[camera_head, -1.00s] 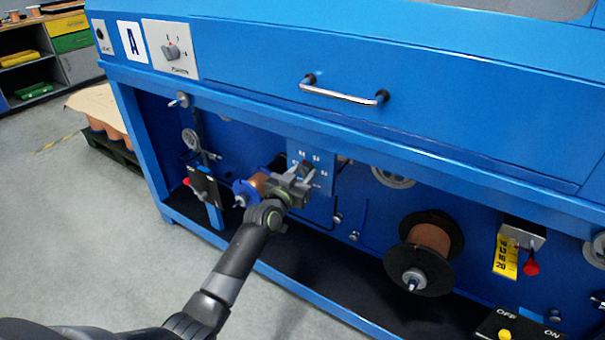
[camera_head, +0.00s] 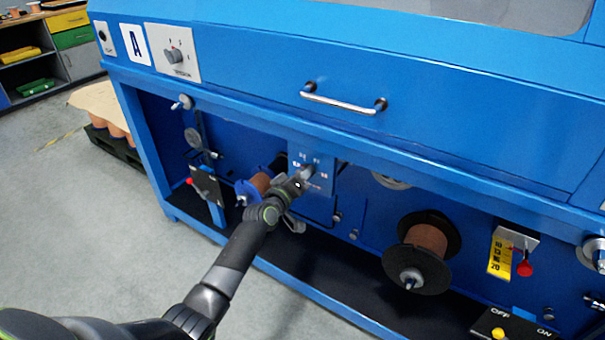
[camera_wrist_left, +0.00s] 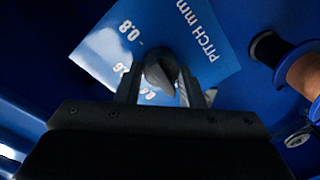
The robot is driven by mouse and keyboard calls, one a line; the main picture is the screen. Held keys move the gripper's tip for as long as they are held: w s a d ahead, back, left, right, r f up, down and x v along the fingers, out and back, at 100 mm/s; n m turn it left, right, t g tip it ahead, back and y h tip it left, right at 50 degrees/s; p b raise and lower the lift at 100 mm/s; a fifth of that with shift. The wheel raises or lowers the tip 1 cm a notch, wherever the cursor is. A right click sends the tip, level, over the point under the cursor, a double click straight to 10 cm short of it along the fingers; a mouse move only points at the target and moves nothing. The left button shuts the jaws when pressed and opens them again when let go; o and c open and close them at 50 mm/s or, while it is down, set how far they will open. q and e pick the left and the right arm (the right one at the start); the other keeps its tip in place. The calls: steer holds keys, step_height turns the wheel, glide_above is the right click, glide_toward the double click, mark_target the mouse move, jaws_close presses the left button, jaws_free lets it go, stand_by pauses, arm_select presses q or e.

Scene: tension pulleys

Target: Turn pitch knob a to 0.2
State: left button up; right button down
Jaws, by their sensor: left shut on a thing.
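The pitch knob (camera_head: 306,171) is a small grey knob on a blue scale plate (camera_head: 327,178) under the machine's top beam. In the left wrist view the plate (camera_wrist_left: 100,58) reads "PITCH mm", with 0.8 and part of 0.6 legible. There the knob (camera_wrist_left: 161,72) sits between the two fingers. My left gripper (camera_head: 299,184) is shut on the knob, its arm reaching up from the lower left. The fingers (camera_wrist_left: 160,88) hide part of the scale, so I cannot read the knob's setting. My right gripper is not in view.
A larger black-flanged spool (camera_head: 425,250) is to the right. A tension knob (camera_head: 174,56) is at upper left.

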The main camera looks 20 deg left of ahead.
arm_select(q)
steer(key=shift+n, duration=0.9)
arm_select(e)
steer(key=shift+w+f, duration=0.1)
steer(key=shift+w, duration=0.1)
arm_select(q)
steer(key=shift+f, duration=0.1)
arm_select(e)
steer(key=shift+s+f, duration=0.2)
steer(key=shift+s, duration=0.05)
arm_select(q)
steer(key=o, duration=1)
steer(key=shift+a, duration=0.1)
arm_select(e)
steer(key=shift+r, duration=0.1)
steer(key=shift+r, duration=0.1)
